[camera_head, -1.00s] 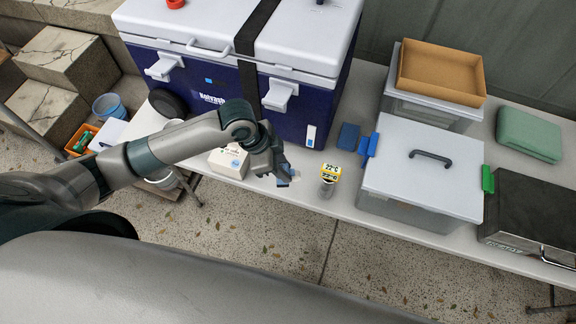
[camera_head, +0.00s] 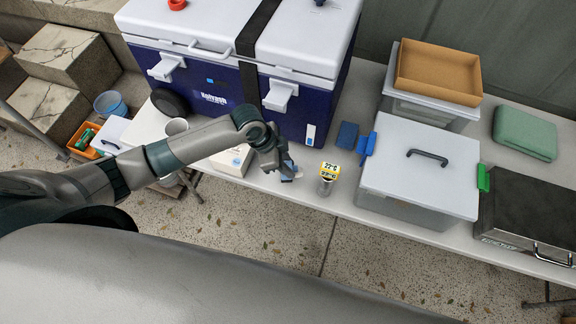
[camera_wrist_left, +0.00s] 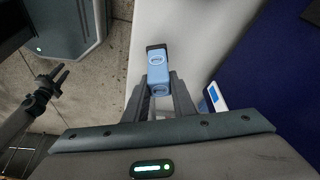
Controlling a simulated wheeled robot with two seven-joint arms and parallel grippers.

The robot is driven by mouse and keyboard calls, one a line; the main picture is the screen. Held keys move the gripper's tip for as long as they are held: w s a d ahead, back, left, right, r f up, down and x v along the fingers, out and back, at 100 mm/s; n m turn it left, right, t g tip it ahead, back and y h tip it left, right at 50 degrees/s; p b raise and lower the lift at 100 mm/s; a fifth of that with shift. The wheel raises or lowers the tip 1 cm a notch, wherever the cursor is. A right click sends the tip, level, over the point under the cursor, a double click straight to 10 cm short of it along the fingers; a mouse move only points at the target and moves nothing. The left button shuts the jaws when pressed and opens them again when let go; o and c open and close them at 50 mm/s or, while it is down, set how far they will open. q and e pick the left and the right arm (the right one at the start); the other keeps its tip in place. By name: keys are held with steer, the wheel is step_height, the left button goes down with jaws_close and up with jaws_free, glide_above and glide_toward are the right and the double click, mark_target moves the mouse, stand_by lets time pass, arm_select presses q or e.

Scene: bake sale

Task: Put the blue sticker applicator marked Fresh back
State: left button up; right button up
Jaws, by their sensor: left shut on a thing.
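My left gripper (camera_head: 286,172) is over the front of the table, before the cooler. In the left wrist view its fingers (camera_wrist_left: 160,100) are shut on a light blue applicator (camera_wrist_left: 159,76) with a dark end. The applicator also shows partly at the fingertips in the head view (camera_head: 291,168). A pale oval mark is on its side, but the word is too small to read. The wrist view shows the white table beyond it. My right gripper (camera_wrist_left: 56,82) hangs over the floor at the left of the wrist view, its fingers apart and empty.
A blue-and-white cooler (camera_head: 225,88) stands behind the gripper. A white box (camera_head: 231,160) is left of it, and a clear jar with a yellow-and-black top (camera_head: 328,175) is right. A dark blue block (camera_head: 347,135) and lidded bin (camera_head: 415,165) stand farther right.

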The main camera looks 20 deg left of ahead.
arm_select(q)
steer(key=shift+f, duration=0.6)
steer(key=shift+w+f+p, duration=0.1)
steer(key=shift+f+p, duration=0.05)
steer(key=shift+p, duration=0.3)
steer(key=shift+f, duration=0.25)
steer(key=shift+f, duration=0.2)
steer(key=o, duration=1)
steer(key=shift+r, duration=0.1)
steer(key=shift+r, duration=0.15)
steer(key=b+v, duration=0.2)
steer(key=v, duration=1)
